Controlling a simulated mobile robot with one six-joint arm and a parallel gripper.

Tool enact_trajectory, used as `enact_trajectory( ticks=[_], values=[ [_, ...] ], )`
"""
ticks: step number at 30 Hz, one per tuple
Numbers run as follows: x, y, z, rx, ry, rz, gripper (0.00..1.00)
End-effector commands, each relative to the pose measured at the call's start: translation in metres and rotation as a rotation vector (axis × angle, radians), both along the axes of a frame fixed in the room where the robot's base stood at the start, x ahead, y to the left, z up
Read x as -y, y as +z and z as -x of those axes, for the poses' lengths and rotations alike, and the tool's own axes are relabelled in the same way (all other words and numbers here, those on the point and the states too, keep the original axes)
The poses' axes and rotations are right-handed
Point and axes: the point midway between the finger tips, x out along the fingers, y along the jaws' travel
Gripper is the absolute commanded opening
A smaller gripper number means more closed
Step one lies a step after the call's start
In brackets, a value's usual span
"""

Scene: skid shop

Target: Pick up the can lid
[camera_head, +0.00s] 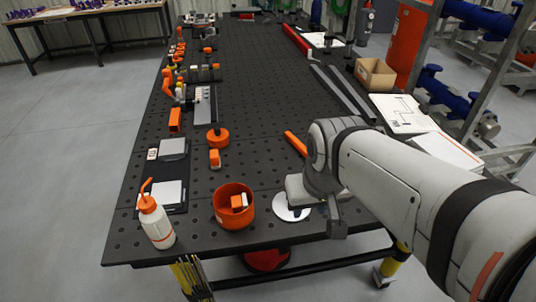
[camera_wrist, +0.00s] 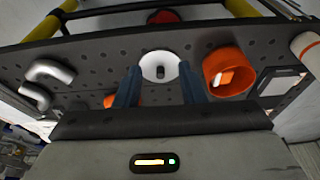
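The can lid is a white disc with a dark knob at its centre. In the head view the can lid (camera_head: 285,209) lies near the front edge of the table, partly hidden by my gripper (camera_head: 325,208). In the wrist view the can lid (camera_wrist: 149,60) sits ahead, between and beyond the fingertips of my gripper (camera_wrist: 160,72). The two fingers are apart with nothing between them. The orange can (camera_head: 249,210) stands open left of the lid, with an orange and white item inside; it also shows in the wrist view (camera_wrist: 212,72).
A white bottle with an orange spout (camera_head: 157,224) stands at the table's front left corner. An orange bar (camera_head: 295,143) lies behind my gripper. The table's middle (camera_head: 250,90) is mostly clear.

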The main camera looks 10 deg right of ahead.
Motion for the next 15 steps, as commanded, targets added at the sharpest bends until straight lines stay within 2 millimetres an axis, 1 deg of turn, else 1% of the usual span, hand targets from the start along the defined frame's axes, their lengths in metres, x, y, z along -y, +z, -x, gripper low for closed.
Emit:
enact_trajectory(
  ticks=[1, 4, 7, 9, 11, 15],
  values=[
    [0.0, 0.0, 0.0, -0.001, 0.0, 0.0, 0.37],
    [0.0, -0.001, -0.003, -0.005, 0.008, 0.002, 0.45],
    [-0.001, -0.003, -0.014, -0.027, 0.041, 0.01, 0.45],
    [0.009, -0.006, -0.029, -0.054, 0.091, 0.018, 0.45],
    [0.009, -0.011, -0.046, -0.082, 0.139, 0.027, 0.45],
    [0.007, -0.026, -0.087, -0.152, 0.267, 0.046, 0.45]
  ],
)
